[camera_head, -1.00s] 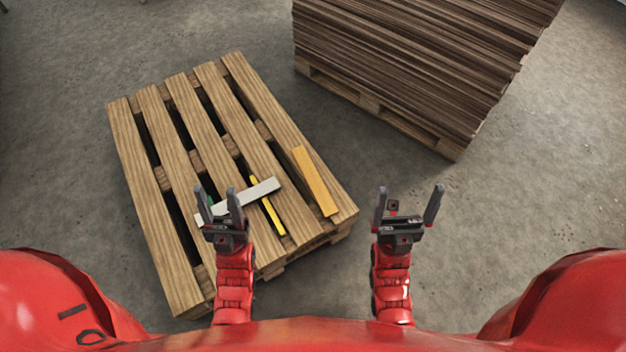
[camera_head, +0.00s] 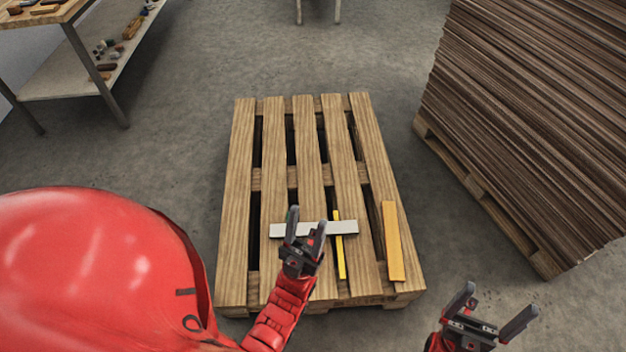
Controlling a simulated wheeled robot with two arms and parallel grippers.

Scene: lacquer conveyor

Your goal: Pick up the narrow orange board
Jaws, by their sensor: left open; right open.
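The orange board (camera_head: 392,242) lies flat along the right slat of the wooden pallet (camera_head: 242,200), near the pallet's front edge. A thinner yellow strip (camera_head: 341,262) and a pale grey board (camera_head: 342,228) lie to its left, crossing each other. My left gripper (camera_head: 307,225) is open and empty, left of the orange board, and hides part of the pale board in the view. My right gripper (camera_head: 501,302) is open and empty, right of the pallet and apart from the orange board. A small green bit seen earlier beside the pale board is out of sight.
A tall stack of dark brown boards (camera_head: 530,130) on its own pallet (camera_head: 480,200) stands at the right. A workbench (camera_head: 75,85) with small items on it stands at the upper left. Bare concrete floor lies between the pallet and the stack.

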